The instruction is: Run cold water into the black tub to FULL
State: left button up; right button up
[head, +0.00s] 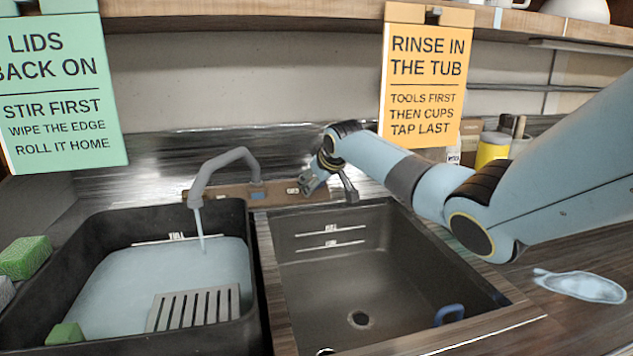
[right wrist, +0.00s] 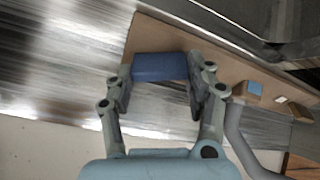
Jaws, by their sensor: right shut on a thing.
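The black tub (head: 255,300) stands at the left with pale blue water (head: 120,285) in it. A stream (head: 200,230) falls from the grey spout (head: 215,165) into the tub. The FULL mark (head: 175,236) is on the tub's far inner wall; the water's far edge lies close to its line, and I cannot tell exactly how close. My right gripper (head: 325,182) is at the tap board (head: 280,193), right of the spout. In the right wrist view its fingers (right wrist: 160,90) are shut on a blue tap lever (right wrist: 160,67). My left gripper is out of view.
A slatted grey rack (head: 195,308) and a green block (head: 66,333) are at the tub's front. A green sponge (head: 25,257) lies left.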

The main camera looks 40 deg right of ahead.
jog(key=shift+c, duration=1)
jog(key=m+p, duration=0.2)
jog(key=p, duration=0.1)
jog(key=shift+r+m+h, duration=0.25)
jog(key=shift+m+h, duration=0.05)
jog(key=shift+m, duration=0.1)
jog(key=shift+f+m+p, duration=0.1)
jog(key=shift+m+p, duration=0.25)
jog(key=shift+m, duration=0.25)
jog(key=shift+f+m, duration=0.15)
jog(key=shift+m, duration=0.65)
jog(key=o, duration=1.2)
